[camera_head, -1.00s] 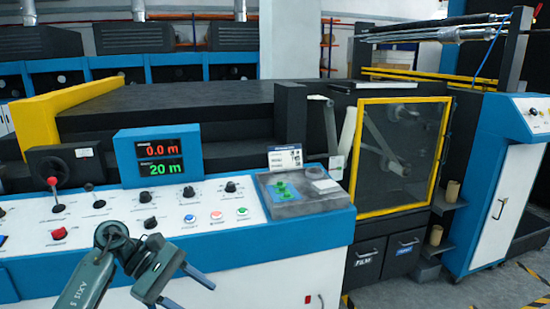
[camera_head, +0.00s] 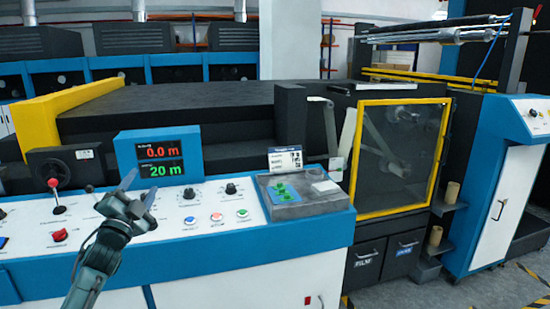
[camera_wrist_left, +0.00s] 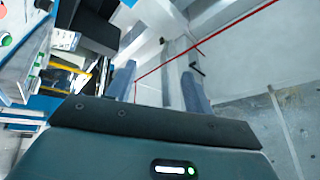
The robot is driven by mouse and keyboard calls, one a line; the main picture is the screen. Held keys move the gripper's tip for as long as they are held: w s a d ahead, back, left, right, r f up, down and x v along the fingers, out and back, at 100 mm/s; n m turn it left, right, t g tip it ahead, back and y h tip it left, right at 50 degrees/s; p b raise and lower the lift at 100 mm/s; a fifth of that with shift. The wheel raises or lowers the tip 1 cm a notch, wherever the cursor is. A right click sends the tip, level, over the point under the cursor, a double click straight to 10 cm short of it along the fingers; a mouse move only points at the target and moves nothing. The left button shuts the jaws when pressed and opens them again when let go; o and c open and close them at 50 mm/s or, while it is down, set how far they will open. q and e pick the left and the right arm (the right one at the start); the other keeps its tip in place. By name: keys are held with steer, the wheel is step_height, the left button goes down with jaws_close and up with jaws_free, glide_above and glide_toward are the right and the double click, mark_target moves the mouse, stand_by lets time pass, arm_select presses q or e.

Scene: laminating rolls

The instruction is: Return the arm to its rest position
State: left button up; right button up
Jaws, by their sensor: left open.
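My left arm (camera_head: 95,265) comes up from the lower left of the head view. My left gripper (camera_head: 140,188) points upward in front of the control panel (camera_head: 105,245), just below the length display (camera_head: 158,156). Its two fingers are apart with nothing between them. In the left wrist view the open fingers (camera_wrist_left: 159,88) also show, with floor and wall behind them. The gripper hides part of the panel's knobs. I cannot tell its exact distance from the panel. My right gripper is in neither view.
The panel carries a red-knobbed lever (camera_head: 54,190), a red button (camera_head: 60,235) and several coloured buttons (camera_head: 217,217). A grey tray (camera_head: 305,207) with green pieces sits at its right. A yellow-framed door (camera_head: 398,158) stands further right. Floor (camera_head: 480,292) shows at the lower right.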

arm_select(q)
steer(key=w+a+f+n+g+y, duration=0.1)
steer(key=a+f+n+g+y, duration=0.25)
steer(key=f+n, duration=0.5)
steer(key=s+d+f+n+g+h, duration=0.1)
steer(key=s+d+f+g, duration=0.1)
steer(key=s+d+f, duration=0.4)
steer(key=s+d+f+g+h, duration=0.15)
steer(key=s+f, duration=0.25)
steer(key=f, duration=0.4)
steer(key=s+d+f+g+h, duration=0.1)
steer(key=s+d+f, duration=0.3)
steer(key=s, duration=0.5)
steer(key=s+d+f+g+h, duration=0.1)
steer(key=s+d+f, duration=0.3)
steer(key=s, duration=0.6)
steer(key=s+d+f+g, duration=0.2)
steer(key=s+d+f, duration=0.2)
steer(key=s, duration=0.6)
steer(key=shift+s+d+n+g+h, duration=0.3)
steer(key=shift+d+n+h, duration=0.15)
steer(key=shift+d, duration=0.55)
